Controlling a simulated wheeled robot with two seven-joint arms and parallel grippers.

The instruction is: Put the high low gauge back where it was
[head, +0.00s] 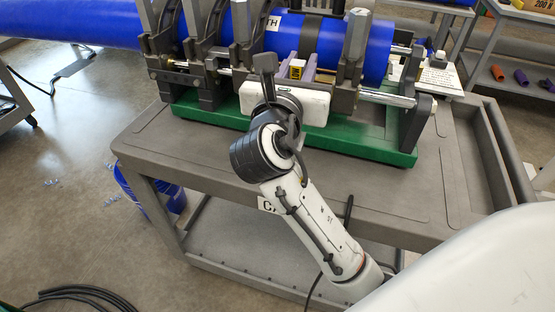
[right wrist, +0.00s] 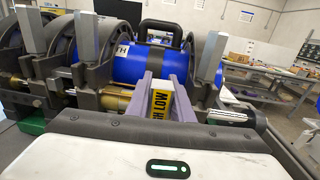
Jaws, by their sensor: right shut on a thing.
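The high low gauge shows as a small yellow block (right wrist: 160,104) with black lettering reading "LOW" in the right wrist view. In the head view the gauge (head: 297,68) is a small yellow patch, mostly hidden. My right gripper (head: 298,62) has its two purple-grey fingers on either side of it and is shut on it. In the right wrist view the fingers (right wrist: 165,85) point at the blue pipe (right wrist: 123,64) in the clamps. I cannot tell whether the gauge touches the pipe. My left gripper is out of view.
The fusion machine's grey clamps (head: 355,45) and steel rod (head: 388,98) stand close around the gripper on a green base (head: 375,148). The grey cart top (head: 440,190) is clear in front.

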